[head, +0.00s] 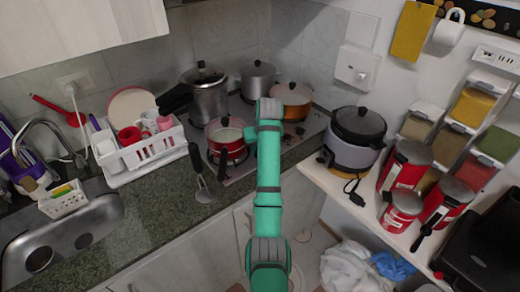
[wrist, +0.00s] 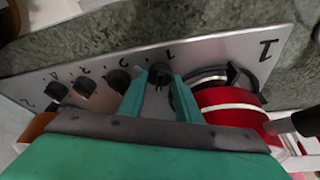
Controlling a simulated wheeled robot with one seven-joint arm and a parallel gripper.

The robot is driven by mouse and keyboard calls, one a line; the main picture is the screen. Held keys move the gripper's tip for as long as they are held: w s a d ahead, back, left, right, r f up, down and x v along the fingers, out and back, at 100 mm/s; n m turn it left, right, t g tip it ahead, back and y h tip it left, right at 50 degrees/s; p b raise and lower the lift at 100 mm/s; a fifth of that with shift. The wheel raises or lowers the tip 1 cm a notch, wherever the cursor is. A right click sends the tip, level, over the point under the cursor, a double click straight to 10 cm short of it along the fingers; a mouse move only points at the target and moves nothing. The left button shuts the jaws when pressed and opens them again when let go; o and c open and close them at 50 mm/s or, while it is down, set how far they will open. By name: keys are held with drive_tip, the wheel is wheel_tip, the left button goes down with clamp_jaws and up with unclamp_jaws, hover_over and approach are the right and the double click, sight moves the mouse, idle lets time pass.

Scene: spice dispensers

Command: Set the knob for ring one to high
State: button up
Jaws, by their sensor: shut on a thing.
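In the wrist view my gripper (wrist: 159,84) has its two teal fingers closed on either side of the black knob for ring one (wrist: 159,74), marked "1" on the steel cooktop panel (wrist: 215,58). A larger "1" is printed near the ring under the red pot (wrist: 228,102). The knob's exact setting cannot be read. In the head view the red pot (head: 227,152) stands on the cooktop just left of my arm, which hides the gripper and the knobs.
Several other black knobs, such as one (wrist: 118,82), line the panel beside ring one's knob. A pressure cooker (head: 207,98), a grey pot (head: 258,78) and an orange pot (head: 292,100) stand on the cooktop.

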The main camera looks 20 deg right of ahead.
drive_tip(key=shift+m+h, duration=0.5)
drive_tip(key=shift+m, duration=0.8)
drive_tip(key=o, duration=1)
drive_tip(key=shift+d, duration=0.1)
